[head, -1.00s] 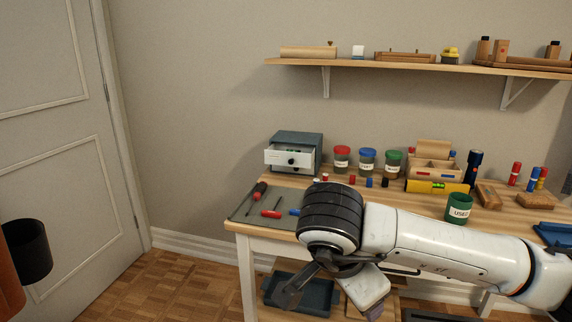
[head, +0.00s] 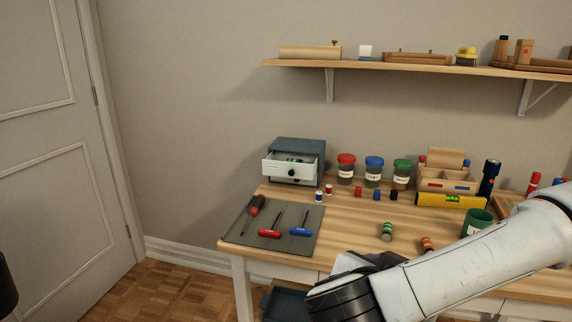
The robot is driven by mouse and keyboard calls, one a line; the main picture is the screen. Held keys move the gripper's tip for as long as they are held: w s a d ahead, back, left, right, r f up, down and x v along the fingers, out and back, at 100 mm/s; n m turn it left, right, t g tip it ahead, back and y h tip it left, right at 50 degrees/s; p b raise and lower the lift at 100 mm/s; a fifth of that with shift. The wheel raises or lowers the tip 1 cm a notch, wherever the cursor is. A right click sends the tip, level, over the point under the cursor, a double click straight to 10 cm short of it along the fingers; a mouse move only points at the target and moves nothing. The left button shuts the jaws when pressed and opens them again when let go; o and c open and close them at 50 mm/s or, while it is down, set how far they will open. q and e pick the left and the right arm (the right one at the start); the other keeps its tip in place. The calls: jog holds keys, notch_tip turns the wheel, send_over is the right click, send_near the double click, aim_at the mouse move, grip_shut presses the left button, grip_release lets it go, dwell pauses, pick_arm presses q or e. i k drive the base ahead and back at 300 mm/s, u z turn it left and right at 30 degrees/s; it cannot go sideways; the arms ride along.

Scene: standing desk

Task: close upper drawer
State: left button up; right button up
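The small blue-grey drawer cabinet (head: 312,150) stands at the back left of the desk. Its white-fronted upper drawer (head: 275,170) is pulled out towards the front left, with a dark round knob (head: 291,173) on its face. Small items, one green, show inside it. The lower part of the cabinet is mostly hidden beneath the open drawer. My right arm reaches in from the right, low in front of the desk, well apart from the drawer. My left gripper is out of view.
A grey mat (head: 277,238) with screwdriver and T-handle tools lies in front of the cabinet. Small spools and lidded jars (head: 373,168) stand to its right. A wall shelf (head: 420,66) hangs above. Left of the desk is free floor.

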aim_at(274, 164)
jog(key=i, duration=1.65)
